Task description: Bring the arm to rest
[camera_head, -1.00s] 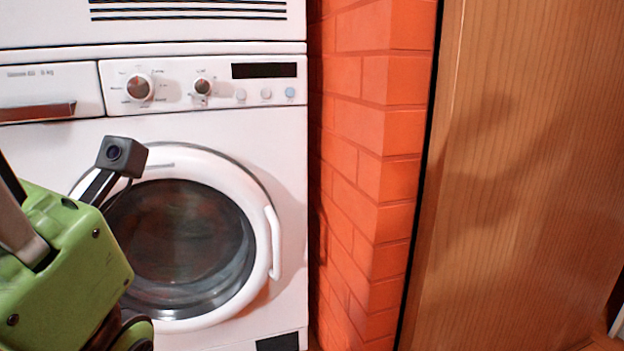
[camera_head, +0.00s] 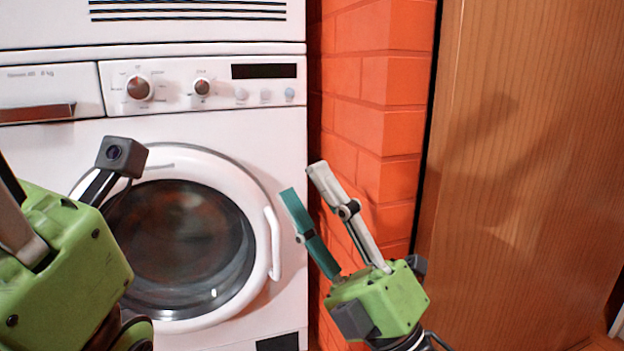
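My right gripper (camera_head: 303,180) is at the lower middle, in front of the brick wall and the right edge of the washing machine. Its green body is low, and its teal and grey fingers point up and left with a gap between them. It is open, with nothing seen between the fingers. My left gripper (camera_head: 65,265) shows at the lower left as a large green body with a small black camera on a bracket. Its fingertips are cut off by the left edge, so I cannot tell whether it is open or shut.
A white washing machine (camera_head: 200,135) with a shut round door (camera_head: 180,245) stands behind both grippers. An orange brick wall (camera_head: 375,130) is to its right. A wooden panel (camera_head: 530,170) fills the right side, and the space before it looks clear.

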